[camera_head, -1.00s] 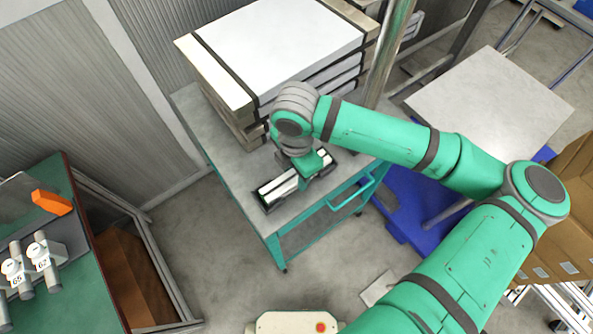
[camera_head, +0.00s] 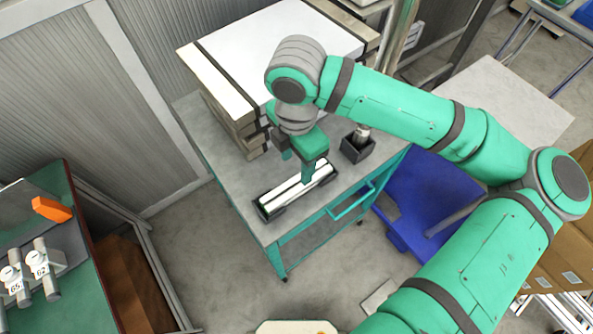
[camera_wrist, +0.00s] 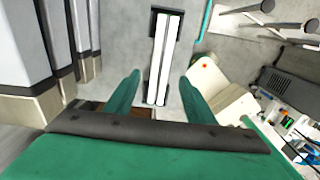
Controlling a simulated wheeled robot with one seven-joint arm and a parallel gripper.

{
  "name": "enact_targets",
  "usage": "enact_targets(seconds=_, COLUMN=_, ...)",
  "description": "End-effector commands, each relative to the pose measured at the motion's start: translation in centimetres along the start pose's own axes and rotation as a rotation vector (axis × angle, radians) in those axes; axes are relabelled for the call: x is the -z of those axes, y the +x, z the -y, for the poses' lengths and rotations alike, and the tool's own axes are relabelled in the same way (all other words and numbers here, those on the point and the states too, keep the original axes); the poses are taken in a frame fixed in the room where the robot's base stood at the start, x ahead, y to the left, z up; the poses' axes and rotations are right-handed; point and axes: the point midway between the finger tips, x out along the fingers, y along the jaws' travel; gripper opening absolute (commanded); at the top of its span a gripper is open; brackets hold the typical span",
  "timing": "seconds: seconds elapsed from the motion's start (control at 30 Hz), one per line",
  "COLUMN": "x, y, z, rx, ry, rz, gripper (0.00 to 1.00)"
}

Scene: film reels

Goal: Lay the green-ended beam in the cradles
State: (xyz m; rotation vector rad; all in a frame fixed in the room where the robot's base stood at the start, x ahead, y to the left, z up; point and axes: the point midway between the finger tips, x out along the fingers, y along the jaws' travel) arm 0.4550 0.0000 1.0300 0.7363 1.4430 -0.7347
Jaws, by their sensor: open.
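A long white beam (camera_head: 298,190), which looks like two parallel white bars, lies at the front of the grey trolley top.
A strapped stack of white-topped slabs (camera_head: 270,50) stands on the trolley (camera_head: 200,125) behind the beam. A dark square socket (camera_head: 357,148) holds a metal post to the right. A green bench (camera_head: 60,200) with numbered fittings is at left.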

Motion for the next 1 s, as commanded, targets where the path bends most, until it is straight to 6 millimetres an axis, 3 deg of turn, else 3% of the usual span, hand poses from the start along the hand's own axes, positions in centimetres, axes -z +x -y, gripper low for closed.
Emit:
enact_targets(seconds=0.1, x=0.0, y=-1.6, z=-0.1, rx=-0.001, ry=-0.001, rz=0.001, gripper=0.50)
enact_targets(seconds=0.3, x=0.0, y=-2.8, z=0.0, rx=0.000, ry=-0.001, rz=0.000, gripper=0.50)
enact_targets(seconds=0.87, x=0.0, y=-2.8, z=0.0, rx=0.000, ry=0.000, rz=0.000, gripper=0.50)
enact_targets(seconds=1.0, x=1.1, y=-2.7, z=-1.0, rx=-0.040, ry=0.007, rz=-0.031, gripper=0.50)
